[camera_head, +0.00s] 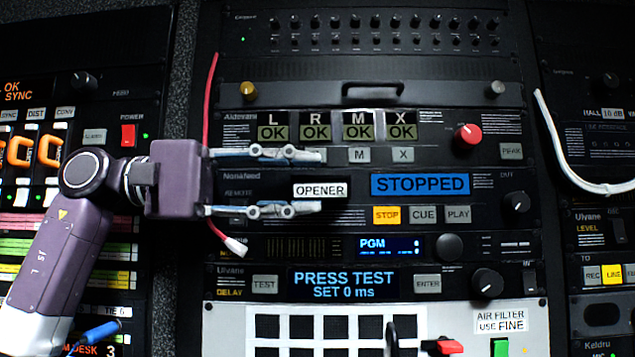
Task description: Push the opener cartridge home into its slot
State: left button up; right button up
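The opener cartridge (320,190) is a dark block with a white OPENER label. It sits at the slot area of the Nonafeed unit (485,207), left of the blue STOPPED display (420,184). I cannot tell how far it stands out of the slot. My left gripper (318,181) comes in from the left. Its two fingers are wide apart, one above and one below the cartridge's label, with a visible gap to it. The fingers hide parts of the panel. My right gripper is not in view.
STOP (387,215), CUE and PLAY buttons sit right of the slot. A red cable (209,100) hangs behind my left gripper, its white end (236,247) below. A white cable (565,160) loops at right. A red knob (467,137) sticks out above the display.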

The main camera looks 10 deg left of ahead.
pick_arm(q)
jog(key=v, duration=0.9)
jog(key=shift+a, duration=0.25)
